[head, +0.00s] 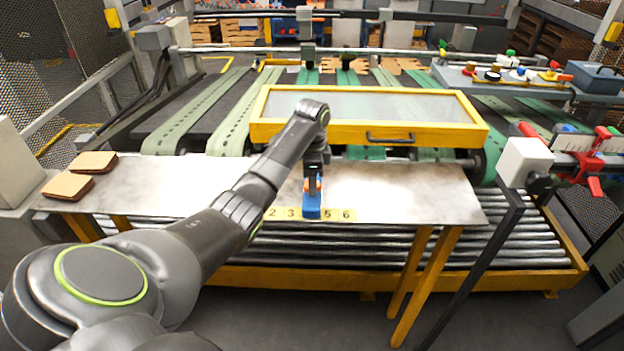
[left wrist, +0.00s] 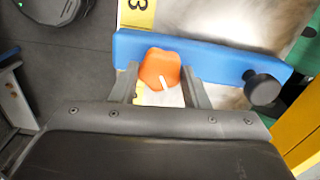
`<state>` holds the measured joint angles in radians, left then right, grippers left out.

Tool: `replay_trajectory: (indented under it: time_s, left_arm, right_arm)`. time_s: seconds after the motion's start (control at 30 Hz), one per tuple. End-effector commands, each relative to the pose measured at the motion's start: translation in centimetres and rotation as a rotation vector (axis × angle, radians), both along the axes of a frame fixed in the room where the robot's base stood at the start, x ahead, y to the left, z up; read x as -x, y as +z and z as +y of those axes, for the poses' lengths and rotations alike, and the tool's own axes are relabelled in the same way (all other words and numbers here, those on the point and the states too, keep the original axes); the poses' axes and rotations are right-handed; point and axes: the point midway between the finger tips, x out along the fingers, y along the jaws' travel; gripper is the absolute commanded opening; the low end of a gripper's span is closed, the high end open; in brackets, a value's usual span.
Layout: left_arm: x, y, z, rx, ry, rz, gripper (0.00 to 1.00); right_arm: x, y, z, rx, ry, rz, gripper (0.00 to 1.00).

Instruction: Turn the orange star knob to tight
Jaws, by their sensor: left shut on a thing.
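The orange star knob (left wrist: 160,68) sits on a blue stop block (left wrist: 205,56) at the front edge of the metal table. A white mark shows on the knob's face. My left gripper (left wrist: 160,84) is shut on the knob, with one finger on each side of it in the left wrist view. In the head view the left gripper (head: 313,184) points down over the blue block (head: 312,211), and the knob is mostly hidden. The block stands on the yellow number strip (head: 347,214), between the 3 and the 5. My right gripper does not show.
A yellow-framed clear guard (head: 440,136) with a dark handle stands behind the block. Brown pads (head: 68,186) lie at the table's left. A red clamp and white box (head: 524,162) stand at the right.

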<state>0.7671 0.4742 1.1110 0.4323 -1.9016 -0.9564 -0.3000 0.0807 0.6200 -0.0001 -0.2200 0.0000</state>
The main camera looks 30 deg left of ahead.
Motion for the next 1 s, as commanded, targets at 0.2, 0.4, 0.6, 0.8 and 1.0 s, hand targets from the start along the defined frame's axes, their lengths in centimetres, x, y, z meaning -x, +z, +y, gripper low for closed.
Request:
replay_trajectory:
  time_s: [0.2,0.4,0.6,0.8,1.0]
  left_arm:
    - [0.03,-0.06,-0.03,0.0,-0.2,0.0,0.18]
    - [0.05,-0.07,-0.05,0.0,-0.358,0.0,0.18]
    - [0.08,-0.09,-0.05,0.0,-0.475,0.001,0.18]
    - [0.09,-0.1,-0.04,0.0,-0.542,0.001,0.18]
    - [0.11,-0.12,-0.04,0.001,-0.569,0.002,0.18]
  right_arm:
    - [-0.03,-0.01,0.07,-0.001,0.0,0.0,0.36]
    - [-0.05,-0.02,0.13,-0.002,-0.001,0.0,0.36]
    - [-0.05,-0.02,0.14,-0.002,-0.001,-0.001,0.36]
    - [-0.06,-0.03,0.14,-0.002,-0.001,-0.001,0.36]
    - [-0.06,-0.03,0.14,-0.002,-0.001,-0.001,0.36]
